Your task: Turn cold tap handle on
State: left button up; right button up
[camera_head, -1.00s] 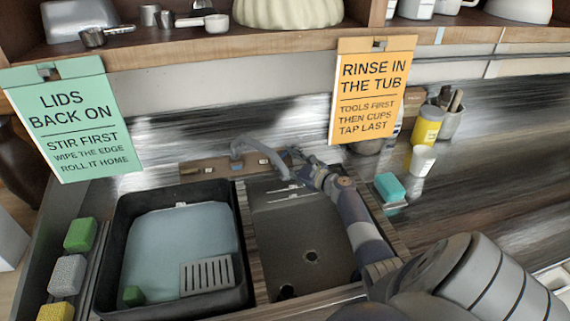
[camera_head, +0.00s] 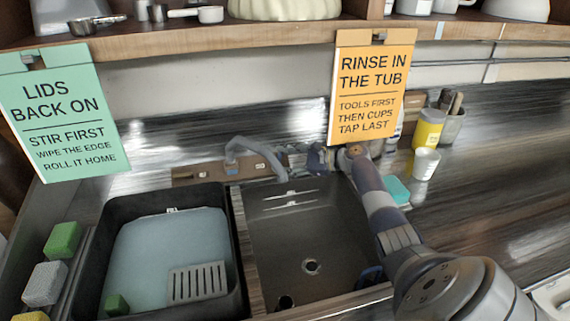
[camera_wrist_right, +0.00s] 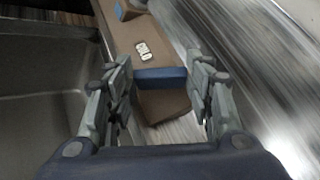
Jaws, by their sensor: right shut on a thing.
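The cold tap handle (camera_wrist_right: 160,77) is a blue bar in the right wrist view. It lies across a brown tap board (camera_wrist_right: 138,42) beside a white label (camera_wrist_right: 145,50) that seems to read COLD. My right gripper (camera_wrist_right: 158,80) has its two fingers at either end of the bar and is shut on it. In the head view, my right gripper (camera_head: 300,158) is at the right end of the tap board (camera_head: 195,173), and the handle is hidden there. The grey curved tap spout (camera_head: 238,150) rises left of the gripper. My left gripper is not in view.
The metal sink (camera_head: 310,225) lies below the tap, with a black tub (camera_head: 245,300) of bluish water on its left. An orange sign (camera_head: 370,90) hangs just above my right arm.

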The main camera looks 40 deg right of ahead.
dwell(0.3)
jog(key=o, duration=1.1)
jog(key=shift+a, duration=0.1)
jog(key=shift+c, duration=0.2)
